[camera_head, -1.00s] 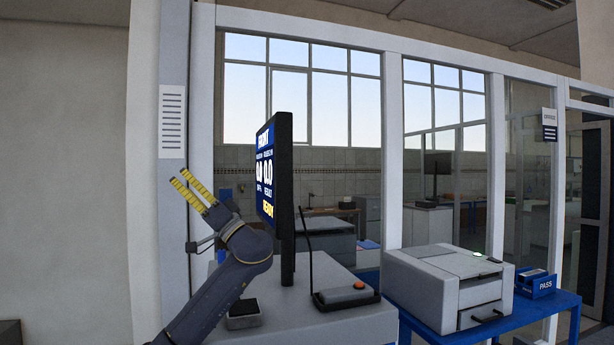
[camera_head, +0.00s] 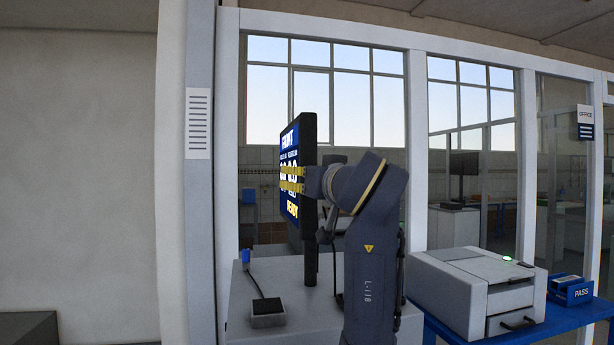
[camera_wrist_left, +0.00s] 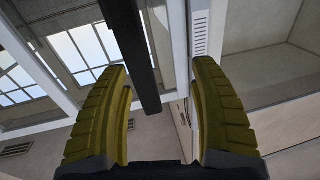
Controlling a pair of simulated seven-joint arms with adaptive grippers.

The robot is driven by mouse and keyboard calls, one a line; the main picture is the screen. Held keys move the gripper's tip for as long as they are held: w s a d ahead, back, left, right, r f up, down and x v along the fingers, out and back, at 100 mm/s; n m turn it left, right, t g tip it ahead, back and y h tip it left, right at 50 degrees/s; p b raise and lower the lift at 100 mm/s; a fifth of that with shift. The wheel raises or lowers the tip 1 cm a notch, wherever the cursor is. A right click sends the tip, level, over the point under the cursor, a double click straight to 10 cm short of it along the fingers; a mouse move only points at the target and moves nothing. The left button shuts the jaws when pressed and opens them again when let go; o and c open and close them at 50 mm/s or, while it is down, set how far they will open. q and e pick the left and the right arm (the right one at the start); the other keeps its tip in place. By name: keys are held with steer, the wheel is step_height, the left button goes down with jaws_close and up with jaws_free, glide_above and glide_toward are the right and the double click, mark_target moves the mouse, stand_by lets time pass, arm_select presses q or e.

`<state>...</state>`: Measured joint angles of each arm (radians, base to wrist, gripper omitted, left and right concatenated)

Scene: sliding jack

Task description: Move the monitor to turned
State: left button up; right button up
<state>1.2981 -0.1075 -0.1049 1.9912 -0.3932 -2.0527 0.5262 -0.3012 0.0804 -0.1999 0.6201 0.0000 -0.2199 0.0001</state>
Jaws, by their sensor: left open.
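The monitor (camera_head: 310,135) stands on a pole on the grey counter, seen nearly edge-on in the head view, its blue lit screen facing left. My left gripper (camera_head: 291,179) is open at about mid-height of the monitor, its yellow fingers overlapping the screen and near edge in the picture. In the left wrist view, the open fingers (camera_wrist_left: 160,110) are well apart, and a dark bar, apparently the monitor (camera_wrist_left: 132,50), shows between them. I cannot tell whether they touch it. My left forearm hides part of the counter. My right gripper is not in view.
A small dark-topped device (camera_head: 268,312) sits on the counter (camera_head: 300,325) left of the pole. A white printer (camera_head: 478,290) and a blue PASS tray (camera_head: 572,291) stand on a blue table to the right. A white window frame (camera_head: 415,150) stands behind.

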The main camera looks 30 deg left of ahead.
arm_select(q)
steer(key=d+m+t+h, duration=0.1)
steer(key=d+t+h, duration=0.1)
steer(key=d, duration=0.2)
steer(key=x, duration=1.7)
steer(key=shift+r, duration=0.2)
steer(key=shift+s, duration=0.1)
jaws_close()
